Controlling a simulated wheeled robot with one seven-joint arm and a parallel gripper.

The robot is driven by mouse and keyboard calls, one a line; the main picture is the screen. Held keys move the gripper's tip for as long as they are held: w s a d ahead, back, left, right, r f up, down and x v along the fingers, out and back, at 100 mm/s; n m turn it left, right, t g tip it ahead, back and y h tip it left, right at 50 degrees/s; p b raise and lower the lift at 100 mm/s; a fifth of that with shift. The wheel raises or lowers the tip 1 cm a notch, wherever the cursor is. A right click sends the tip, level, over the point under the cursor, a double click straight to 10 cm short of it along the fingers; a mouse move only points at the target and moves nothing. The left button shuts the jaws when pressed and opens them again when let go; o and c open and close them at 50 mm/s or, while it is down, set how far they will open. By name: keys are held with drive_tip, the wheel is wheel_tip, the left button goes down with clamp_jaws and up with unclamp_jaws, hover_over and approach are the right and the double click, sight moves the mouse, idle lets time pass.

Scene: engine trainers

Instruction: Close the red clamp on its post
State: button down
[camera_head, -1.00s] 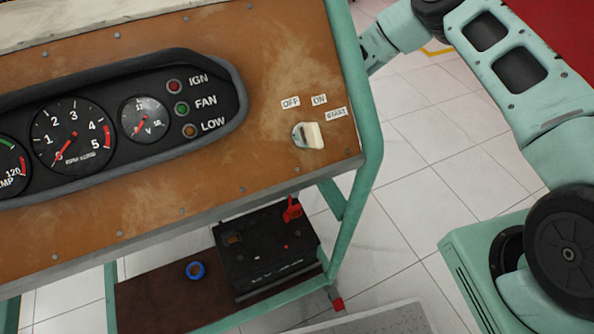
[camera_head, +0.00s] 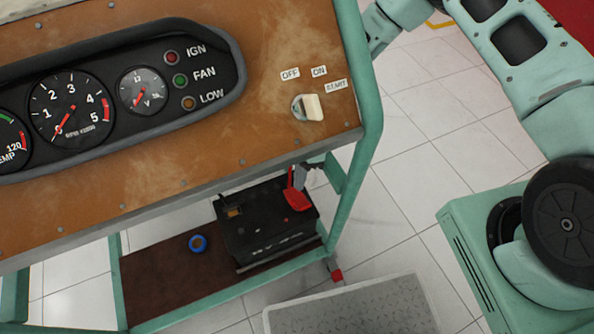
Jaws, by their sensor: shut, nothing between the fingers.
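The red clamp (camera_head: 297,199) sits at the back right corner of the black battery (camera_head: 262,222), on the lower shelf under the panel. A broad red part lies low over the battery top, and a thin red piece stands up at its left. My gripper (camera_head: 301,182) is shut and empty, close above and behind the clamp. It is small and partly hidden by the panel edge, so I cannot tell whether it touches the clamp. The post under the clamp is hidden.
The brown gauge panel (camera_head: 200,140) with a switch key (camera_head: 313,107) overhangs the battery. A green frame post (camera_head: 366,130) stands to the right. A blue ring (camera_head: 198,243) lies on the shelf (camera_head: 160,285). A grey speckled slab (camera_head: 350,308) is at the front.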

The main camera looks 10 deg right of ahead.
drive_tip(key=shift+w, duration=0.1)
drive_tip(key=p+v, duration=0.1)
drive_tip(key=v, duration=1.6)
drive_tip(key=shift+w+d+r, duration=0.1)
drive_tip(key=shift+r, duration=0.05)
drive_tip(key=s+d+r+m+t+h, duration=0.2)
drive_tip(key=s+d+r+m+t, duration=0.3)
drive_tip(key=d+r+m, duration=0.5)
drive_tip(key=s+d+r+m+t+h, duration=0.1)
drive_tip(key=s+d+r+m+t, duration=0.2)
drive_tip(key=s+d+r+m, duration=0.6)
drive_tip(key=s+a+r+n+g+p, duration=0.1)
drive_tip(key=s+a+r+p, duration=0.2)
drive_tip(key=a, duration=0.3)
drive_tip(key=s+a+r+n+p, duration=0.2)
drive_tip(key=s+a+r+p, duration=0.2)
drive_tip(key=a, duration=0.3)
drive_tip(key=s+a+r+n+g+p, duration=0.1)
drive_tip(key=s+a+r+n+p, duration=0.1)
drive_tip(key=s+a+r+p, duration=0.1)
drive_tip(key=a+r+p, duration=0.1)
drive_tip(key=a+r, duration=0.1)
drive_tip(key=a, duration=0.1)
drive_tip(key=shift+s+a+r+g+y, duration=0.15)
drive_tip(key=shift+a+r+g+y, duration=0.05)
drive_tip(key=shift+r+g+y, duration=0.1)
